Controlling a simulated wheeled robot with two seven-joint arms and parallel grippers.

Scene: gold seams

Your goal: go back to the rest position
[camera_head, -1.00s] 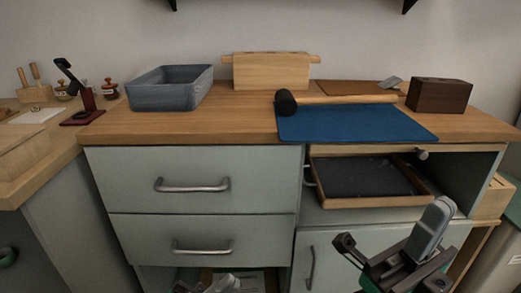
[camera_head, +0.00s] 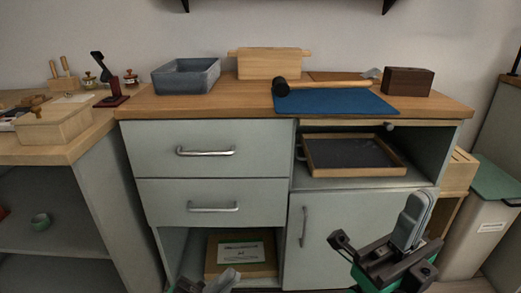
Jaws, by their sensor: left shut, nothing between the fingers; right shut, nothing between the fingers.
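My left gripper (camera_head: 212,283) shows only at the bottom edge, in front of the open lower compartment. Its fingers are shut and hold nothing; most of its arm is out of view. My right gripper (camera_head: 392,247) is at the lower right, in front of the cabinet door (camera_head: 330,232). It is shut and empty, and it touches nothing that I can see.
The cabinet (camera_head: 212,160) carries a blue mat (camera_head: 335,103) with a mallet (camera_head: 320,85), a grey bin (camera_head: 185,78) and a dark wooden block (camera_head: 407,82). A tray (camera_head: 352,170) sits in the open shelf. A green-lidded bin (camera_head: 492,183) stands right.

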